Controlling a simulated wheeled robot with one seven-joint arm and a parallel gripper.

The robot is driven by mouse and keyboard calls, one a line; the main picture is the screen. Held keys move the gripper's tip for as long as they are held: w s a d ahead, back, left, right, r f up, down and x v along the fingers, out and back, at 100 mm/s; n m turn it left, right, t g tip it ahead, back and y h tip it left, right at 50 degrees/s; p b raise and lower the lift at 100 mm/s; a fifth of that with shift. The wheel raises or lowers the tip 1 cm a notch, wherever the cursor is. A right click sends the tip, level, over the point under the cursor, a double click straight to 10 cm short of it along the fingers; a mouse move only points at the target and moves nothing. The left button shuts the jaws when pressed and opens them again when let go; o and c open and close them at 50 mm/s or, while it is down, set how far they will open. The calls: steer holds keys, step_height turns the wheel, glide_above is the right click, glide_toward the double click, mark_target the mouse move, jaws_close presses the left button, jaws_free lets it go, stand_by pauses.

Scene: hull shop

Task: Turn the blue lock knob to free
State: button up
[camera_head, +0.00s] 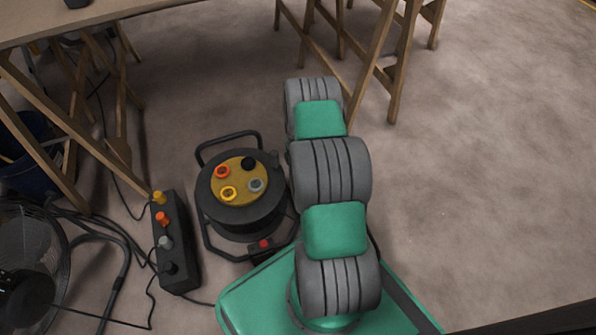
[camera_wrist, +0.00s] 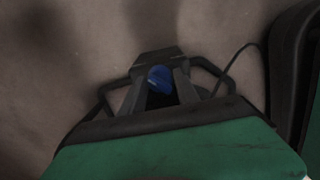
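The blue lock knob (camera_wrist: 160,78) shows in the wrist view, dim and in shadow, in front of a black bracket or housing (camera_wrist: 154,58). My gripper (camera_wrist: 163,76) is there too. Its two dark fingers stand apart, one on each side of the knob, and the knob nearly fills the gap. I cannot tell whether the fingers touch it. The knob's pointer and any lock or free marks are not readable. In the head view my gripper and the knob are hidden. The black cable reel (camera_head: 240,215) with its several coloured sockets stands left of my arm.
A black socket strip (camera_head: 180,262) with coloured plugs lies left of the reel. A fan (camera_head: 30,262) stands at the lower left, with loose cables on the floor. Wooden trestles (camera_head: 372,75) and a table (camera_head: 60,22) are behind. The floor at right is clear.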

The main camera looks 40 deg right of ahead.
steer(key=o, duration=0.3)
step_height(320, 180, up, 8)
steer(key=p, duration=0.3)
steer(key=shift+f, duration=0.1)
